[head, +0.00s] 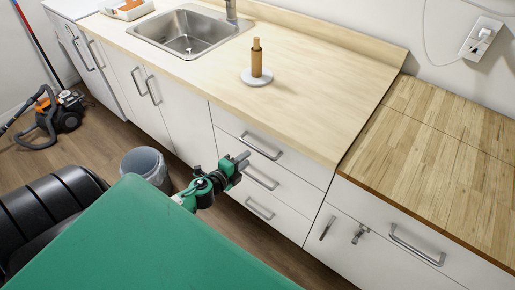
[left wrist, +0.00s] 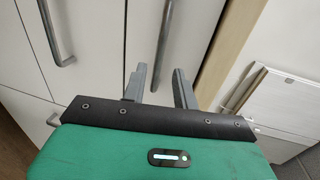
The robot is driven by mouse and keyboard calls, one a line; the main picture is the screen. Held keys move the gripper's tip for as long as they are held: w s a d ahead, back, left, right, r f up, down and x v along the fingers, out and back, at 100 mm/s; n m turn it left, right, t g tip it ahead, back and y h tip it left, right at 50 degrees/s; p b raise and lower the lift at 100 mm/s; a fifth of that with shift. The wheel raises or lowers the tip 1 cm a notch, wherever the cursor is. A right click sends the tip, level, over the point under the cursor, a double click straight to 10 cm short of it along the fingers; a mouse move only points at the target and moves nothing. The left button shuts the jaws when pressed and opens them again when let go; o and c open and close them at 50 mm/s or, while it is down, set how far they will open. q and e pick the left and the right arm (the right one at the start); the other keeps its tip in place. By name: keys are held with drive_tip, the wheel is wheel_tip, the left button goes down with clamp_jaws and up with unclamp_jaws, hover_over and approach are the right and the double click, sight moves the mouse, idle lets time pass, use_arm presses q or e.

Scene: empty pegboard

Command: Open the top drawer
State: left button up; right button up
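The top drawer (head: 285,158) is the uppermost of a stack of white drawer fronts under the pale counter, and it is shut. Its grey bar handle (head: 262,147) runs across the front. My left gripper (head: 243,160) is just left of this handle and slightly lower in the head view; I cannot tell whether it touches the front. A grey bar handle (left wrist: 162,45) lies ahead of the fingertips there. My right gripper is not in view.
Two more drawer handles (head: 262,178) sit below. A grey bin (head: 146,166) stands on the floor left of my left gripper. A roll holder (head: 256,65) and a sink (head: 185,32) are on the counter. Another cabinet with a handle (head: 417,245) is at the right.

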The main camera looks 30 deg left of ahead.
sight(257, 148)
use_arm(q)
drive_tip(key=p+x, duration=0.1)
drive_tip(key=x, duration=0.7)
clamp_jaws()
